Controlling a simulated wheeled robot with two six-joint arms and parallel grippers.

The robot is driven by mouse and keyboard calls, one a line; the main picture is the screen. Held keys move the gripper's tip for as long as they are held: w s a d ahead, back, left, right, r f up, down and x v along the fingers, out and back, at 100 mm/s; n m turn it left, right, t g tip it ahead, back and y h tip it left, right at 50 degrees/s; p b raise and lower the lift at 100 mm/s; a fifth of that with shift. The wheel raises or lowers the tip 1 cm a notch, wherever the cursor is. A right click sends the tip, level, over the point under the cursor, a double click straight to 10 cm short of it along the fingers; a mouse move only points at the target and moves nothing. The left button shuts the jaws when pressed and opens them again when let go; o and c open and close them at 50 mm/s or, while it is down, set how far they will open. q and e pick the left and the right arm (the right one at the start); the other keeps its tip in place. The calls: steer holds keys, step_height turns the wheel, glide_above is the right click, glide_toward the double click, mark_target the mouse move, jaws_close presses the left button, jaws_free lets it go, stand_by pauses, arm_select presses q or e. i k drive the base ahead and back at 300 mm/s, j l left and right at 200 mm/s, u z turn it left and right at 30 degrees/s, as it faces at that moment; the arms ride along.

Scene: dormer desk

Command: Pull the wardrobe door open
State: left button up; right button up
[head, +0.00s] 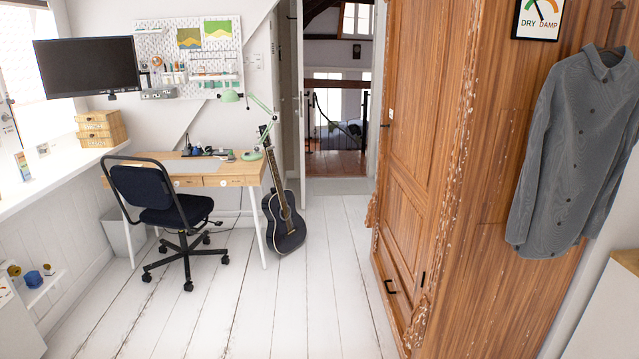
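The wooden wardrobe (490,200) stands at the right of the head view, reddish-brown with worn, chipped edges. Its door (412,120) is on the front face, seen at a steep angle, and looks closed. A small dark handle (386,126) shows at the door's far edge. Below the door is a drawer with a black pull (390,287). Neither of my grippers is in view.
White floorboards (310,290) are clear before the wardrobe. An office chair (170,205), a desk (205,172) and a guitar (284,215) stand left. An open doorway (337,110) lies ahead. A grey shirt (580,150) hangs on the wardrobe's side.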

mark_target(429, 33)
steer(key=i+l+u, duration=0.2)
steer(key=i, duration=1.75)
steer(key=i+z, duration=0.25)
steer(key=i, duration=0.25)
steer(key=i+j+z, duration=0.25)
steer(key=i, duration=0.3)
steer(key=i+j+z, duration=0.25)
steer(key=i, duration=0.25)
